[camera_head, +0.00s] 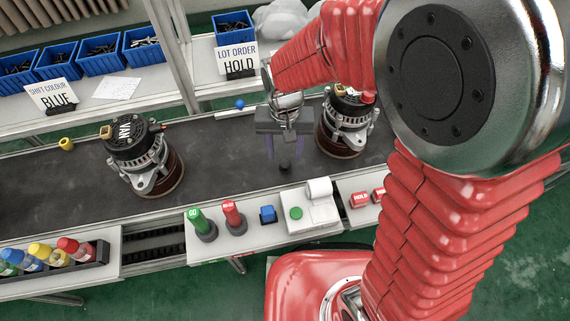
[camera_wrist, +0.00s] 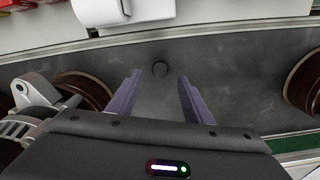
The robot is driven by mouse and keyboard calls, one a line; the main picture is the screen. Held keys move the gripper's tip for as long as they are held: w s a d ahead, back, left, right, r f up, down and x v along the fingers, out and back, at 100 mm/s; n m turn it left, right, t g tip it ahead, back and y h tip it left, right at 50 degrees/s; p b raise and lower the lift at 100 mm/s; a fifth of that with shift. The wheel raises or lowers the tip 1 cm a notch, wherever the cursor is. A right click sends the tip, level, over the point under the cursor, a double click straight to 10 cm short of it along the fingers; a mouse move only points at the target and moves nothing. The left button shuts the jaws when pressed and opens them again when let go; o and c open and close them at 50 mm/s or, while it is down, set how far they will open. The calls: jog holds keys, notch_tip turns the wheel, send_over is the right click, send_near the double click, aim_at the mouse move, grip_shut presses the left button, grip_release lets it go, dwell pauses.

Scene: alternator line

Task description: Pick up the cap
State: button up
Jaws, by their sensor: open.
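A small black cap (camera_head: 284,168) lies on the dark conveyor belt between two alternators. In the wrist view the cap (camera_wrist: 160,69) is round and lies ahead, between the lines of the two purple fingers. My gripper (camera_head: 284,149) is over the belt beside the cap, pointing down. Its fingers (camera_wrist: 160,82) are apart with nothing between them. I cannot tell exactly how high the fingertips are above the belt.
An alternator (camera_head: 346,122) stands close to the right of my gripper, and another (camera_head: 142,158) stands on the left. A yellow piece (camera_head: 66,143) and a blue ball (camera_head: 239,104) are near the belt's far edge. Stamps (camera_head: 231,214) and a white printer (camera_head: 312,212) line the near side.

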aim_at(285, 163)
jog(key=shift+s+f, duration=0.1)
jog(key=shift+f, duration=2.2)
jog(key=shift+c, duration=0.4)
jog(key=c, duration=1)
jog(key=shift+r, duration=0.1)
notch_tip(285, 163, up, 10)
jog(key=shift+f, duration=0.1)
